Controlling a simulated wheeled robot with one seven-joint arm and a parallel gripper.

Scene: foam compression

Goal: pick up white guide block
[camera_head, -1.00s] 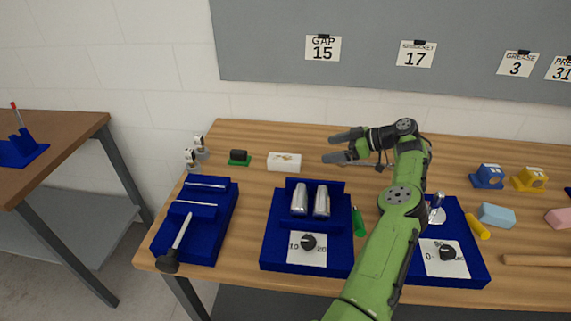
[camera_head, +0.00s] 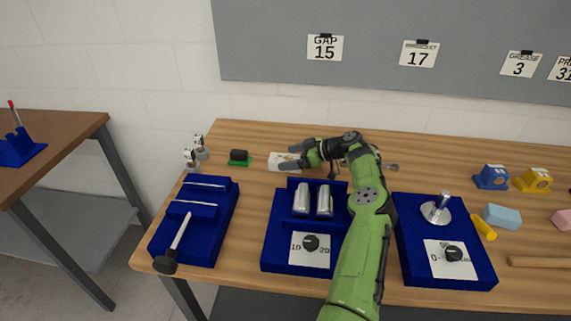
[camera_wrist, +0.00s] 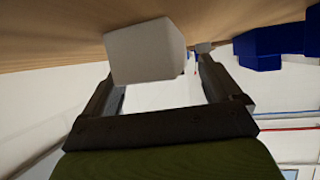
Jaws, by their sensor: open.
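The white guide block (camera_head: 277,162) lies on the wooden table near the back, left of centre. My gripper (camera_head: 291,156) is at its right end in the head view, and its fingers overlap and hide part of the block. In the wrist view the block (camera_wrist: 145,50) appears as a pale box just ahead of the fingers, toward the left finger. My gripper (camera_wrist: 160,85) is open there, with nothing gripped. Whether a finger touches the block is unclear.
A green-based black part (camera_head: 239,158) and small metal pieces (camera_head: 195,155) stand left of the block. A blue fixture with two metal cylinders (camera_head: 271,225) is in front. Another blue tray (camera_head: 213,232) lies at front left. Bare table lies behind the block.

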